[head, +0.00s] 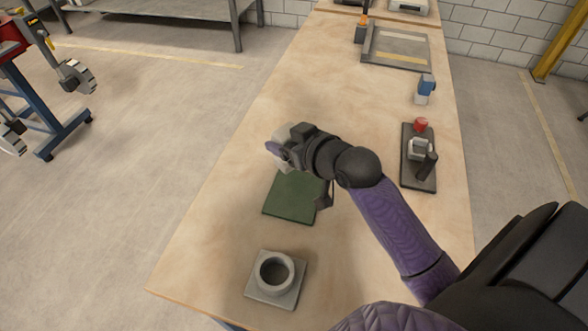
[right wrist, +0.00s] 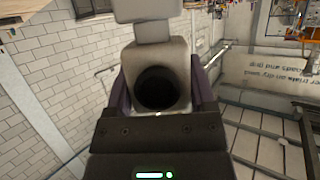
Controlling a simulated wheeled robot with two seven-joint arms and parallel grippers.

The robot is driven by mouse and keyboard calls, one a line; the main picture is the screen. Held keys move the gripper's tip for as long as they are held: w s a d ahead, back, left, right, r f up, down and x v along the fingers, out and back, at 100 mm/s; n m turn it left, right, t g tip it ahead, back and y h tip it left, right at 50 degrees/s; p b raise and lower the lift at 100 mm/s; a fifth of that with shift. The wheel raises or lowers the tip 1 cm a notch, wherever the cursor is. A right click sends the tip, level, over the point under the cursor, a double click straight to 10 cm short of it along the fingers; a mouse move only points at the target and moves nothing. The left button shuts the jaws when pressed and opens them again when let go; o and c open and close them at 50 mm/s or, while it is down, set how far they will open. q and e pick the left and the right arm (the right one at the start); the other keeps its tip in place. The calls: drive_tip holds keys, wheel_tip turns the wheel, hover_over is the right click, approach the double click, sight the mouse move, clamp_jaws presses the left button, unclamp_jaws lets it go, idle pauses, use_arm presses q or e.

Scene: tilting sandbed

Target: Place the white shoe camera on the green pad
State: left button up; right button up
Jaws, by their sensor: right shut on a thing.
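The white shoe camera (right wrist: 158,55) is between the purple fingers of my right gripper (right wrist: 160,88) in the right wrist view, its dark round opening facing the wrist. In the head view the camera (head: 281,134) shows partly, as a pale body mostly hidden behind my right gripper (head: 284,151), which is shut on it. The green pad (head: 288,200) lies flat on the wooden table. The gripper and camera appear over or just beyond the pad's far edge; their height is hard to tell. My wrist covers part of the pad's right side. My left gripper is out of view.
A grey block with a round ring (head: 275,280) stands near the table's front edge. A dark tray with a red knob (head: 420,124) lies on the right. A blue and white item (head: 426,86) and a grey frame (head: 368,55) are farther back. The table's left side is clear.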

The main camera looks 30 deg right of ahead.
drive_tip(key=shift+w+d+f+m+h, duration=0.2)
drive_tip(key=shift+d+f+m+h, duration=0.75)
drive_tip(key=shift+h, duration=0.25)
drive_tip(key=b, duration=0.5)
hover_over(295, 193)
drive_tip(key=shift+m, duration=0.25)
wheel_tip(295, 193, down, 10)
drive_tip(key=shift+f, duration=0.2)
drive_tip(key=shift+r, duration=0.15)
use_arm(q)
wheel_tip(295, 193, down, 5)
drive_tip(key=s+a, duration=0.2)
use_arm(e)
drive_tip(key=o, duration=1.3)
drive_tip(key=shift+o, duration=0.2)
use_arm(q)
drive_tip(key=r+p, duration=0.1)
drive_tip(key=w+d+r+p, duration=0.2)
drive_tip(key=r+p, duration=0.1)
use_arm(e)
drive_tip(key=v, duration=1.2)
drive_tip(key=shift+a, duration=0.1)
